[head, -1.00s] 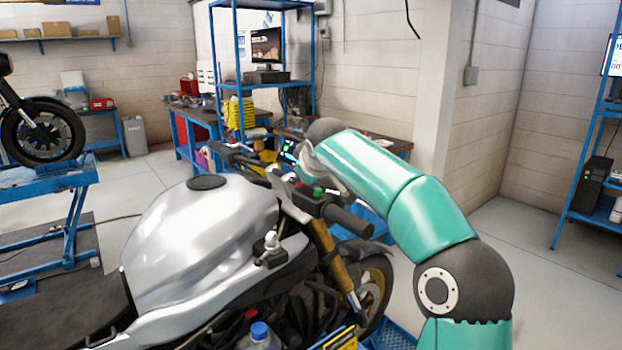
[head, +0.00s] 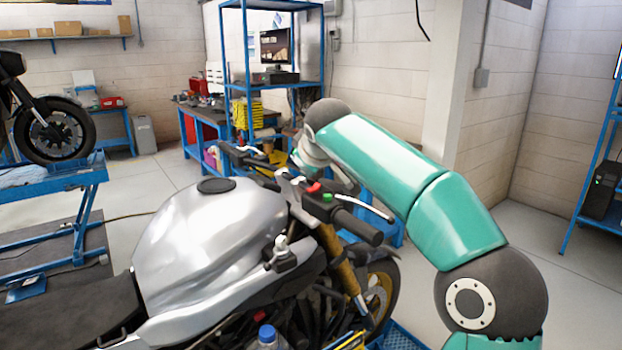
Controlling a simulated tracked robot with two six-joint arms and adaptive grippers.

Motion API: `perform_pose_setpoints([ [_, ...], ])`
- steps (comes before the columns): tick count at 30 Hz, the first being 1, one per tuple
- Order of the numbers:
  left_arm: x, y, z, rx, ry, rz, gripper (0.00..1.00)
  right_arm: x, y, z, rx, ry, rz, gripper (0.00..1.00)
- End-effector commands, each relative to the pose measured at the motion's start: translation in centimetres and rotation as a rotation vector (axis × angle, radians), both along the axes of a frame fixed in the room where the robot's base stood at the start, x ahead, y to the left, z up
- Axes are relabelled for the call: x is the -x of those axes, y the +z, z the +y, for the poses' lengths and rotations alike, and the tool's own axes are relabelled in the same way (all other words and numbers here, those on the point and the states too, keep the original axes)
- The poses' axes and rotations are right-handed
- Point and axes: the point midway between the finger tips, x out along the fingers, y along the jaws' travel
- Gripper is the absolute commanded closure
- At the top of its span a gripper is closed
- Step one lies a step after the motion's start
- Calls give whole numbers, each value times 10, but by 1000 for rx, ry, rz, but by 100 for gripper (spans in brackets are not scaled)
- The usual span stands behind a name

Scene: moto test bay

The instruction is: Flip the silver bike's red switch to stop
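The silver bike (head: 205,235) stands in front of me, its handlebar to the right of the tank. The red switch (head: 314,187) sits on the control block of the near handlebar, beside a green button (head: 327,197) and inboard of the black grip (head: 358,228). Which position the switch is in is too small to tell. My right arm reaches in from the right over the front of the bike. My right gripper (head: 318,156) shows only in part below the wrist, just above and beyond the switch; its fingertips cannot be made out. My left gripper is out of view.
A silver lever (head: 365,207) sticks out beyond the grip. A bottle with a blue cap (head: 267,336) stands low by the bike. Blue shelving (head: 245,80) and a workbench are behind. Another motorcycle (head: 52,130) is on a blue lift at left. Open floor lies at right.

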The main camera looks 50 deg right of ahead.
Motion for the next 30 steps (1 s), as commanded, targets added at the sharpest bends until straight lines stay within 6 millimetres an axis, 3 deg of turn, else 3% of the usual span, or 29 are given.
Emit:
perform_pose_setpoints([
  [6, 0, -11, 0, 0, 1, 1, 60, 28, 27, 23, 2, 1, -5, 100],
  [12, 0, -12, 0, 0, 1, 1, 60, 43, 41, 34, 1, -1, -2, 100],
  [30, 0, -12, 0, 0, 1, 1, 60, 48, 45, 35, 1, -5, -1, 100],
])
